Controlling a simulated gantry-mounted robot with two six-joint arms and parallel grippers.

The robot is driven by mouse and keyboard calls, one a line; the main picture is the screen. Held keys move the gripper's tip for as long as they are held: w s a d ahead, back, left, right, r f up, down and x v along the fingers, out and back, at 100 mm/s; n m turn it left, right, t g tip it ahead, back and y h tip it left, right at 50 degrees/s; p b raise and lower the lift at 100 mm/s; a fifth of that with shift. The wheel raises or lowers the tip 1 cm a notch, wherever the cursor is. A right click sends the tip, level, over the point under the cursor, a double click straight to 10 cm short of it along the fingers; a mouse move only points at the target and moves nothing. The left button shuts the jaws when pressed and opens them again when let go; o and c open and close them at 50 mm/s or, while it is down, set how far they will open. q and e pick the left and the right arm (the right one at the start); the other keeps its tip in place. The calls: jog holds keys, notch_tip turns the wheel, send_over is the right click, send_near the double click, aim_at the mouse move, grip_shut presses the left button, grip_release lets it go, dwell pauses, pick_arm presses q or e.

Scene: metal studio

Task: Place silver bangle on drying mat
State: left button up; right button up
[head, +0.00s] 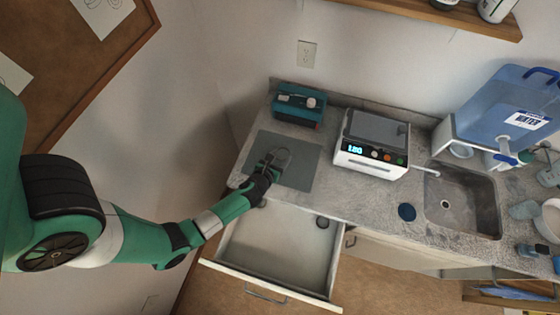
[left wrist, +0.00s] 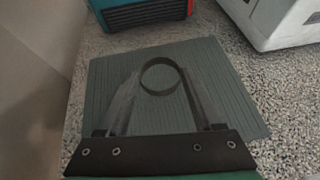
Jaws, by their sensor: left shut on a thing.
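The silver bangle (left wrist: 145,84) is a thin, dark-looking metal ring. My left gripper (left wrist: 160,76) is shut on it, with one fingertip against each side. In the head view my left gripper (head: 275,163) is over the drying mat (head: 303,178), a flat grey-green ribbed sheet on the counter. In the left wrist view the mat (left wrist: 215,70) lies behind and below the bangle. I cannot tell whether the bangle touches the mat. My right gripper is not in view.
A teal box (head: 297,115) stands behind the mat, and a white machine (head: 368,155) with a lit display stands to its right. An open drawer (head: 270,258) juts out below the counter front. A sink (head: 460,203) and a blue water container (head: 505,105) are farther right.

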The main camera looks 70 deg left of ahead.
aim_at(280, 164)
pick_arm(q)
jog(key=f+b, duration=0.1)
jog(key=f, duration=0.1)
jog(key=f+b, duration=0.1)
jog(key=shift+w+a+f+b, duration=0.2)
jog(key=shift+f+b, duration=0.1)
jog(key=shift+f, duration=0.1)
jog(key=shift+r, duration=0.15)
jog(key=o, duration=1.4)
jog(key=shift+c, duration=0.2)
jog(key=shift+s+d+r+p, duration=0.1)
jog(key=shift+s+r+p, duration=0.05)
jog(key=shift+p, duration=0.15)
jog(key=p+v, duration=0.2)
jog(key=v, duration=0.9)
jog(key=shift+s+d+r, duration=0.15)
jog(key=shift+s+d, duration=0.1)
